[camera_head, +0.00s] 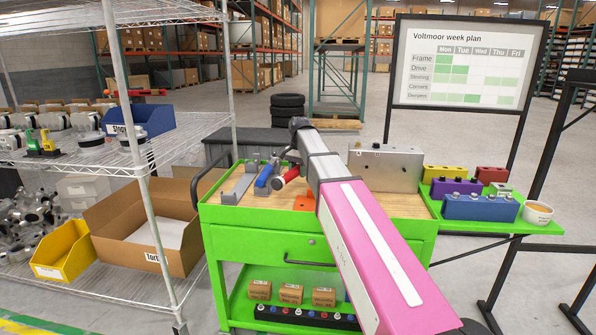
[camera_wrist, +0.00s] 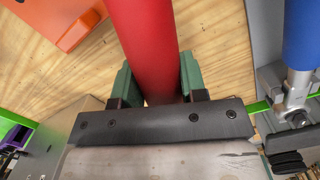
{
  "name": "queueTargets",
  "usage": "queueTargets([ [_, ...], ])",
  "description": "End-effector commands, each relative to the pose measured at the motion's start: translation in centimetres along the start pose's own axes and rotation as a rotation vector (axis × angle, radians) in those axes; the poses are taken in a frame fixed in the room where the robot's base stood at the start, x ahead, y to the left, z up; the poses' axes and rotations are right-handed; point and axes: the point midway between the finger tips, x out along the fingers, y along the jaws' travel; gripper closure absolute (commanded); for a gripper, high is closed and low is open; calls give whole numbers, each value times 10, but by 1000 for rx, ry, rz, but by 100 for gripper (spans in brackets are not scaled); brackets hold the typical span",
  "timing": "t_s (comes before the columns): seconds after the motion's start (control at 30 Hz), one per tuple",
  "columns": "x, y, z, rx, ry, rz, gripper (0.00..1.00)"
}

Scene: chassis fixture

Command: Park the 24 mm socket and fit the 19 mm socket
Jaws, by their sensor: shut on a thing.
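My gripper (camera_wrist: 158,88) is shut on the red handle (camera_wrist: 146,40) of a tool, its green pads on either side. In the head view the red handle (camera_head: 287,177) lies low over the wooden cart top, by the grey metal holder. A blue-handled tool (camera_head: 264,176) rests at that holder; the wrist view shows its blue grip (camera_wrist: 303,35) with a metal shaft and dark head at right. The far end of the red tool is out of sight. I cannot make out a 24 mm or 19 mm socket in either view.
The green cart (camera_head: 320,240) carries a grey metal box (camera_head: 385,167) and an orange block (camera_head: 304,202). Its lower shelf holds small cartons and a black rail (camera_head: 310,320) of colour-ringed pieces. Coloured bins (camera_head: 480,207) and a cup (camera_head: 537,212) stand at right; a wire rack stands left.

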Motion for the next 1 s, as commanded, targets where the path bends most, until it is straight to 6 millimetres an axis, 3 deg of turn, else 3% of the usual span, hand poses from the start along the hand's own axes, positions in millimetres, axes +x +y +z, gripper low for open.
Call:
queueTargets([
  [0.7,13,0,-1,0,0,0,100],
  [1.0,8,0,-1,0,0,-1,100],
])
